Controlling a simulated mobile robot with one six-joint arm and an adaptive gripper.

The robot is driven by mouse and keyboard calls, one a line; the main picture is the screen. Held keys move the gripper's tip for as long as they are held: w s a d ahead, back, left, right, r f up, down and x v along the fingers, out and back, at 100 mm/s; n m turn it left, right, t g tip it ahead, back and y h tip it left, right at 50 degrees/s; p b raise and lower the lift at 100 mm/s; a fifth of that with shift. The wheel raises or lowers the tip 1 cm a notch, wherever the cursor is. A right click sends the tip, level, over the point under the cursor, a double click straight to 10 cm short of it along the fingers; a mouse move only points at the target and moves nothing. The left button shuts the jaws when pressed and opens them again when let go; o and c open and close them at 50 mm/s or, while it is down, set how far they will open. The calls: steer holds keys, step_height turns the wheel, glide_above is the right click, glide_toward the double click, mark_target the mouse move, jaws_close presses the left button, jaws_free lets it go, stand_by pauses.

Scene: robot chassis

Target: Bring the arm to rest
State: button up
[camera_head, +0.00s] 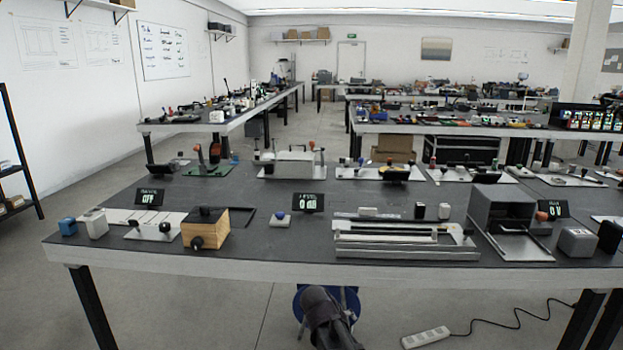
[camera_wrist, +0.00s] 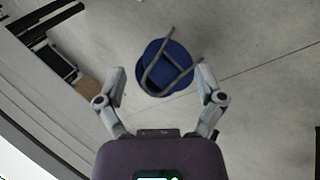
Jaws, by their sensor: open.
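My gripper (camera_wrist: 161,82) shows in the wrist view with its two fingers spread wide apart and nothing between them. Beyond the fingers, a blue round stool (camera_wrist: 167,68) with a grey frame stands on the grey floor, apart from the gripper. In the head view, a dark part of my arm shows at the bottom middle, below the front edge of the table (camera_head: 290,255), with the blue stool (camera_head: 350,295) partly hidden behind it. The gripper's fingers cannot be made out in the head view.
The table carries a wooden box (camera_head: 205,229), a metal rail device (camera_head: 405,240), a grey open box (camera_head: 502,212) and small displays. A white power strip (camera_head: 425,337) with a black cable lies on the floor at right. More benches stand behind. Floor left of the arm is clear.

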steer(key=s+d+f+m+g+y, duration=0.2)
steer(key=s+d+m+y, duration=0.15)
steer(key=s, duration=0.35)
steer(key=s+d+f+m+g+y, duration=0.1)
steer(key=s+d+m+g+y, duration=0.15)
steer(key=s+d, duration=0.4)
step_height(320, 180, up, 29)
steer(key=a+p, duration=0.1)
steer(key=p, duration=2.7)
steer(key=shift+s+a+f+h+p, duration=0.2)
steer(key=shift+s+a+h+p, duration=0.05)
steer(key=shift+a+h+p, duration=0.15)
